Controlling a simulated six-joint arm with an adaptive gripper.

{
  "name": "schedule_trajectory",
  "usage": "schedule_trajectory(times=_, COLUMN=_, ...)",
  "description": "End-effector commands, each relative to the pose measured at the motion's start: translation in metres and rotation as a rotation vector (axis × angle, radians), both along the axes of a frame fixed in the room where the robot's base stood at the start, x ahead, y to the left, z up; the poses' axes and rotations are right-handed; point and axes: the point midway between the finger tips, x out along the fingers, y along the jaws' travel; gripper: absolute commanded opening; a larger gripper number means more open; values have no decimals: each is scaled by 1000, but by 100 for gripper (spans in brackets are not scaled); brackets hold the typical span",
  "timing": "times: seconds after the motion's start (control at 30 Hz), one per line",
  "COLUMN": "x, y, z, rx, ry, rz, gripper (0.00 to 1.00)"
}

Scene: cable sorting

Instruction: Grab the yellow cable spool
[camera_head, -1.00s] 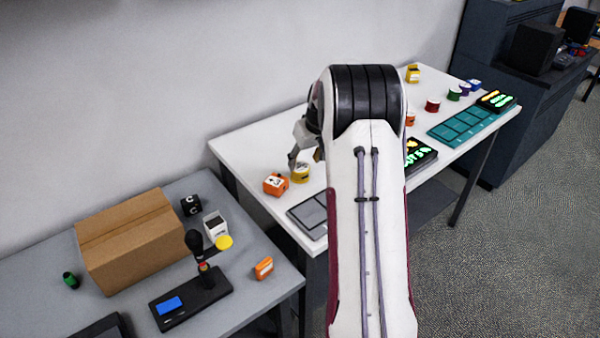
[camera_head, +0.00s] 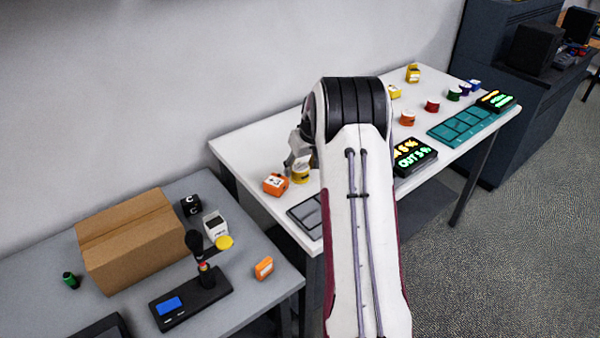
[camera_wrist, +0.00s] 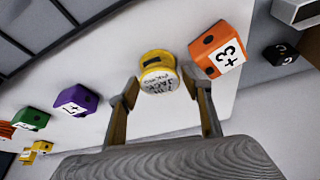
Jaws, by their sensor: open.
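The yellow cable spool (camera_head: 300,174) stands on the white table at its left end, just under my gripper in the head view. In the wrist view the spool (camera_wrist: 158,66) shows a yellow rim and a pale face with dark lettering. My gripper (camera_wrist: 161,84) is open, with one finger on each side of the spool in that view. It looks empty; contact with the spool cannot be made out. In the head view my gripper (camera_head: 291,160) is partly hidden by my own arm.
An orange block (camera_head: 276,184) marked "+3" in the wrist view (camera_wrist: 220,50) sits right beside the spool, near the right finger. Purple (camera_wrist: 76,101) and green (camera_wrist: 33,119) blocks lie further left there. A grey tray (camera_head: 306,216) lies in front of the spool.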

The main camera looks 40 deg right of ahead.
Motion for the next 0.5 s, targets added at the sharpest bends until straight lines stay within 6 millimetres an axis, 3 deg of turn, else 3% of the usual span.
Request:
schedule_trajectory(times=0.13, x=4, y=-1, z=-10, rx=0, ry=0, rz=0, gripper=49)
schedule_trajectory(times=0.5, x=5, y=-1, z=-11, rx=0, ry=0, rz=0, gripper=49)
